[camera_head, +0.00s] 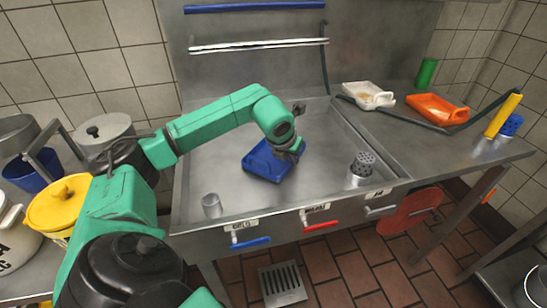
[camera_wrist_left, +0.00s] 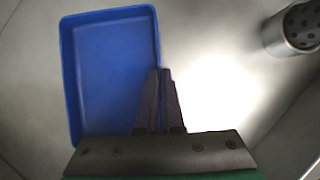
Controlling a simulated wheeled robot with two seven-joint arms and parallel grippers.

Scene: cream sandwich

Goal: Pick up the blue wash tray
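The blue wash tray (camera_head: 262,163) lies in the steel sink, near its middle. In the left wrist view the tray (camera_wrist_left: 105,75) is a shallow, empty blue rectangle left of centre. My left gripper (camera_head: 292,155) is at the tray's right edge in the head view. In the wrist view its two fingers (camera_wrist_left: 160,75) are close together, one on each side of the tray's right wall, and look shut on it. The fingers hide part of that wall. The tray looks to be at the sink floor; any small gap below is not visible. My right gripper is not in view.
The sink wall (camera_head: 350,130) bounds the tray. A yellow-lidded pot (camera_head: 60,203) is left.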

